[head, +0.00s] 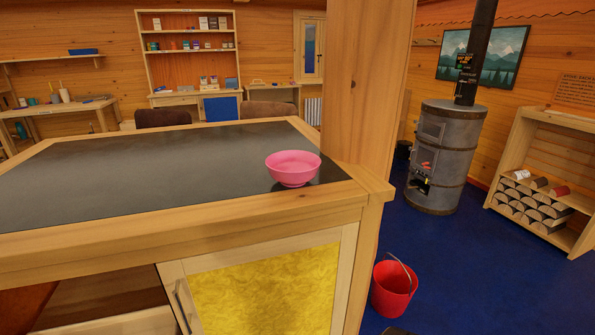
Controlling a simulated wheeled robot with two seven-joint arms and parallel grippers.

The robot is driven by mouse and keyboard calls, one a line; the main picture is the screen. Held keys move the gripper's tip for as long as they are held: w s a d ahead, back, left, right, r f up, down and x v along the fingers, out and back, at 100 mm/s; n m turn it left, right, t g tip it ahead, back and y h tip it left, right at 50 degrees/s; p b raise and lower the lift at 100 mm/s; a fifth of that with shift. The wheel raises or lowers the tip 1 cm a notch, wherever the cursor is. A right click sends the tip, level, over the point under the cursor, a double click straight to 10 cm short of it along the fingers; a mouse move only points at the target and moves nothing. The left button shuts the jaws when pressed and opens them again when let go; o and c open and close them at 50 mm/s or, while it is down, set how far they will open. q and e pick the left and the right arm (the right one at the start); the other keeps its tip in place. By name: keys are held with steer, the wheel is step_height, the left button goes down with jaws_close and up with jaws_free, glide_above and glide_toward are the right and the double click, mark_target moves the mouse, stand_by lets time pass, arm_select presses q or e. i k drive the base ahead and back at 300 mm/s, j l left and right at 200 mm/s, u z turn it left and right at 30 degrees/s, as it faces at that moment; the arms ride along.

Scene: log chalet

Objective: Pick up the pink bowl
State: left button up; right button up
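The pink bowl (293,168) stands upright on the dark top of a wooden counter (150,175). It is near the counter's right end, close to the front edge and just left of a thick wooden post. The bowl looks empty, and nothing touches it from above. Neither of my grippers shows in the head view.
The wooden post (365,90) rises right beside the bowl. A yellow-panelled cabinet door (265,290) is below the counter's front edge. A red bucket (392,288) stands on the blue floor to the right. A stove (440,155) and a log rack (548,180) stand farther back.

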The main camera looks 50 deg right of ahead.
mark_target(291, 169)
steer(key=z, duration=1.65)
steer(key=l+u, duration=0.1)
steer(key=l, duration=0.35)
steer(key=i, duration=0.05)
